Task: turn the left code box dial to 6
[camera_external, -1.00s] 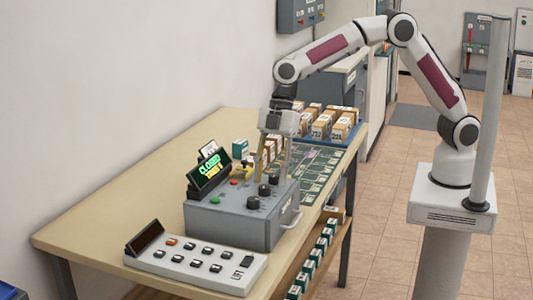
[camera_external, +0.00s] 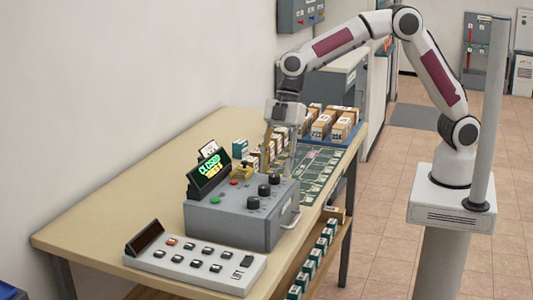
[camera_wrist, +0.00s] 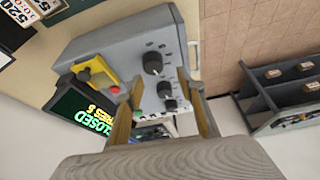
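The code box (camera_external: 232,222) is a grey box on the table with a row of three black dials: a front one (camera_external: 253,202), a middle one (camera_external: 264,190) and a back one (camera_external: 275,179). The wrist view shows these dials in a slanted row (camera_wrist: 164,89); their pointer settings are too small to read. The box's display (camera_external: 209,171) reads CLOSED in green with a yellow line below. My gripper (camera_external: 278,152) is above the back part of the box, open and empty. In the wrist view its fingers (camera_wrist: 161,84) frame the dials without visibly holding one.
A yellow plate with a black knob (camera_wrist: 98,72) and a red button (camera_wrist: 115,89) are on the box top. A white keypad panel (camera_external: 196,263) lies in front. Parcels (camera_external: 335,124) and a green gridded mat (camera_external: 318,172) are behind. The table's left side is clear.

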